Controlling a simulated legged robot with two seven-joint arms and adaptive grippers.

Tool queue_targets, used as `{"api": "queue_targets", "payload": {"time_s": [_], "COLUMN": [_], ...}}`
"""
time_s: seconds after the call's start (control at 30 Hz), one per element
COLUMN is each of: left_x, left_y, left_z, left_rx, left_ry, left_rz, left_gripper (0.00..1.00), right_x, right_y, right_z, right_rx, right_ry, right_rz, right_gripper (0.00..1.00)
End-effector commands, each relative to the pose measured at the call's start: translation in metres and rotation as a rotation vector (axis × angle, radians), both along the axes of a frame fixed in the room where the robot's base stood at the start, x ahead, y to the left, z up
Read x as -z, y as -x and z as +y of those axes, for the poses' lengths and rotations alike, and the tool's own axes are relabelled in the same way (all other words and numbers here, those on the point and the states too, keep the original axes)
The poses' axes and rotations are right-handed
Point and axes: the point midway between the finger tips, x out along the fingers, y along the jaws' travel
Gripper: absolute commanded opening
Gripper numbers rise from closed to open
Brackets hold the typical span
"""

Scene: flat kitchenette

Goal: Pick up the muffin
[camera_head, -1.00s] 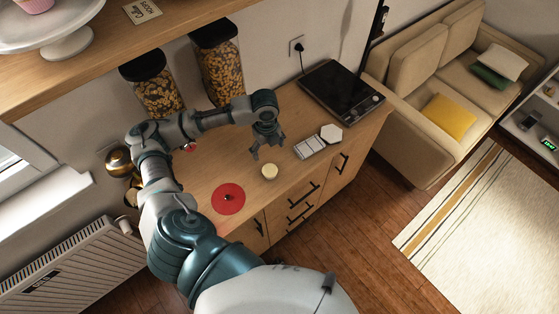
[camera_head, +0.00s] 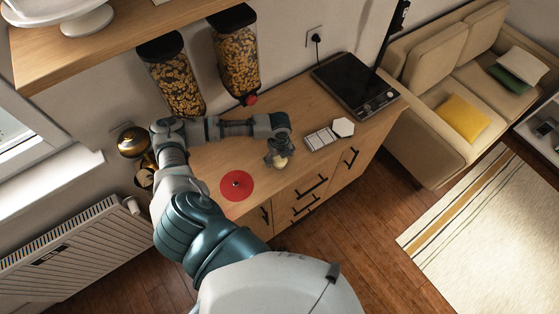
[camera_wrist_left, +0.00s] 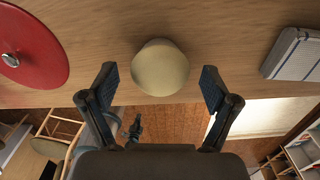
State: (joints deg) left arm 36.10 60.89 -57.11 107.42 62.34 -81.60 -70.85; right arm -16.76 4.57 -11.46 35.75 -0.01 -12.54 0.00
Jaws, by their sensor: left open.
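The muffin, a small pale yellow round thing (camera_head: 283,162), sits on the wooden counter near its front edge, partly hidden by my left gripper. It shows whole in the left wrist view (camera_wrist_left: 160,66). My left gripper (camera_head: 276,158) is low over the counter at the muffin. In the left wrist view its two fingers (camera_wrist_left: 159,82) are spread, one on each side of the muffin, with gaps between. A small dark claw shape in the lower part of that view may be my right gripper (camera_wrist_left: 135,127); its jaws are too small to read.
A red disc with a small knob (camera_head: 237,185) lies left of the muffin on the counter (camera_head: 215,155). A white-tiled box (camera_head: 321,138), a white hexagon (camera_head: 342,127) and a black hob (camera_head: 354,85) are to the right. Cereal dispensers (camera_head: 238,55) hang behind.

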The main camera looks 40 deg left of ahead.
Motion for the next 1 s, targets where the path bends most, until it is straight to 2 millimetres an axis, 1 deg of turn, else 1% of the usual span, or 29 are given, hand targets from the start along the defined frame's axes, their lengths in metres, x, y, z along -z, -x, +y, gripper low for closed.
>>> {"api": "queue_targets", "payload": {"time_s": [0.03,0.13,0.23,0.4,0.47,0.5,0.57,0.6,0.67,1.0], "left_x": [0.008,0.018,0.021,0.021,0.021,0.021,0.021,0.021,0.021,0.019], "left_y": [0.000,0.000,0.000,0.000,0.000,0.000,0.000,0.000,0.000,0.000], "left_z": [0.000,0.000,0.000,-0.001,-0.001,-0.001,-0.001,-0.001,-0.001,-0.001], "left_rx": [-0.001,-0.001,-0.001,0.000,0.000,0.000,0.000,0.000,0.000,0.000], "left_ry": [0.000,0.000,0.000,-0.001,-0.001,-0.001,-0.001,-0.001,-0.001,0.000], "left_rz": [0.003,0.001,0.001,0.000,0.000,0.000,0.000,0.000,0.000,0.000], "left_gripper": [0.87,0.87,0.87,0.87,0.72,0.62,0.47,0.37,0.22,0.22], "right_x": [0.000,0.000,0.000,0.000,0.000,0.000,0.000,0.000,0.000,0.001], "right_y": [0.001,0.005,0.008,0.009,0.009,0.009,0.009,0.009,0.009,0.010], "right_z": [0.000,-0.001,-0.001,-0.001,-0.001,-0.001,-0.001,-0.001,-0.001,-0.001], "right_rx": [0.000,0.000,0.000,0.000,0.000,0.000,0.000,0.000,0.000,0.000], "right_ry": [0.000,0.001,0.001,0.002,0.002,0.002,0.002,0.002,0.002,0.002], "right_rz": [0.002,0.007,0.011,0.013,0.013,0.013,0.014,0.014,0.014,0.014], "right_gripper": [0.00,0.00,0.00,0.00,0.00,0.00,0.00,0.00,0.00,0.00]}}
